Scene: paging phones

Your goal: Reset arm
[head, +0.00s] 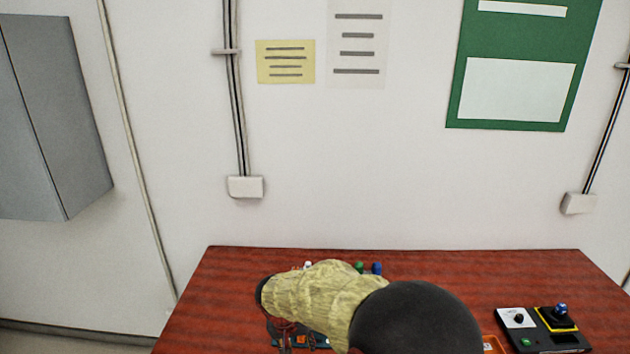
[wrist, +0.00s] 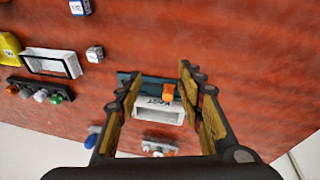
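My gripper (wrist: 160,74) is open in the wrist view, its two tan-padded fingers apart. Between and beyond them I see a teal device (wrist: 150,78) with a white labelled panel (wrist: 150,114) and an orange part (wrist: 168,92). I see no object clamped by the fingers; whether they touch the device I cannot tell. In the head view my yellow-sleeved arm reaches left over the table, and my gripper (head: 284,334) shows only partly below it. Part of the device, with its orange spot (head: 301,340), shows beside the gripper; the rest is hidden by my arm.
The red-brown table (head: 480,270) bears a joystick box (head: 558,341) at right. In the wrist view, a white frame (wrist: 52,52), a strip of coloured knobs (wrist: 40,92), a small white cube (wrist: 95,54) and a blue block (wrist: 80,7) lie left. The back-right tabletop is clear.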

